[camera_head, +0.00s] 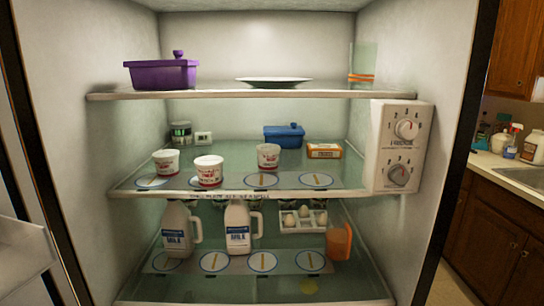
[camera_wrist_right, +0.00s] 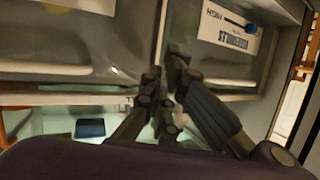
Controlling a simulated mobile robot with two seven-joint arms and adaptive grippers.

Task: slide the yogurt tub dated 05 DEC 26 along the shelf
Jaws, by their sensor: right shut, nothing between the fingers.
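Three white yogurt tubs with red print stand upright on the middle fridge shelf (camera_head: 340,192) in the head view: a left tub (camera_head: 166,162), a front tub (camera_head: 209,172) and a right tub (camera_head: 268,156). Their dates are too small to read, so I cannot tell which is dated 05 DEC 26. Round blue-edged marks line the shelf's front, with the front tub over one of them. My right gripper (camera_wrist_right: 163,78) shows only in the wrist view, shut and empty, in front of clear drawer-like panels. No tub is recognisable there. My left gripper is out of view.
A blue lidded dish (camera_head: 284,136), a small yellow-brown box (camera_head: 324,151) and a dark jar (camera_head: 181,134) stand behind on the middle shelf. A control box (camera_head: 402,147) juts out at right. Milk jugs (camera_head: 238,228) stand below; a purple pot (camera_head: 162,74) sits above.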

